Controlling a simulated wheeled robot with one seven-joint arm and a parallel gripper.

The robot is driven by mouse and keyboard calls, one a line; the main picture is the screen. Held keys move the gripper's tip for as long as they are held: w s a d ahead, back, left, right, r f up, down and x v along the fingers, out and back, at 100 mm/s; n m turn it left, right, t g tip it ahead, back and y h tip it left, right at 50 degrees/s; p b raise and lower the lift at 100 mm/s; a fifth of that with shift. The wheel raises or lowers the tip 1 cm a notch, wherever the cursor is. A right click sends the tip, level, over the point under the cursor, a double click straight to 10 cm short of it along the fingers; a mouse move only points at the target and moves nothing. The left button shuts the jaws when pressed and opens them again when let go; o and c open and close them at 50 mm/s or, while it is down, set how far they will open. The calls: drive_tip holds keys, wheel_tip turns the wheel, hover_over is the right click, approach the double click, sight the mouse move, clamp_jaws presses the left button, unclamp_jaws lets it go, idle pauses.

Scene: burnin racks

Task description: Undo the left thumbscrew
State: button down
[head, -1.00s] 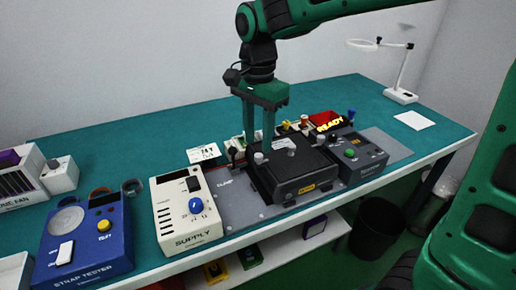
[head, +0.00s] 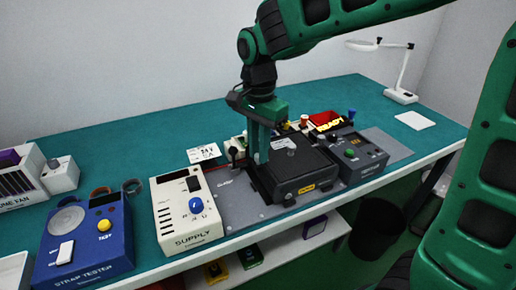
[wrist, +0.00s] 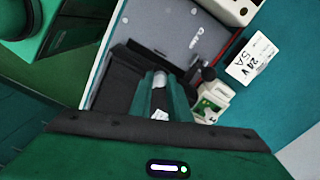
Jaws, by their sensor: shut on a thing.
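The black unit (head: 304,178) sits on a grey plate (head: 234,200) on the bench, with a white label on its top. My gripper (head: 259,158) points down at the unit's left side, its fingers closed together. In the wrist view, the left thumbscrew (wrist: 159,79), a small pale knob, shows between the fingertips of my gripper (wrist: 160,86). The gripper is shut on it. In the head view the fingers mostly hide the knob, so I cannot tell how far it is turned.
The white supply box (head: 187,210) with a blue knob stands left of the plate. A dark box with a green button (head: 350,153) stands close on the right. A 24 V card (head: 204,153) lies behind left.

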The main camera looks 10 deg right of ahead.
drive_tip(key=shift+n, duration=0.3)
drive_tip(key=n, duration=0.3)
drive_tip(key=shift+n, duration=0.3)
drive_tip(key=n, duration=0.4)
drive_tip(key=shift+w+n, duration=0.1)
drive_tip(key=shift+n, duration=0.2)
drive_tip(key=n, duration=0.4)
drive_tip(key=shift+n, duration=2.5)
drive_tip(key=c, duration=1.7)
unclamp_jaws()
drive_tip(key=shift+o, duration=0.2)
drive_tip(key=shift+r, duration=0.15)
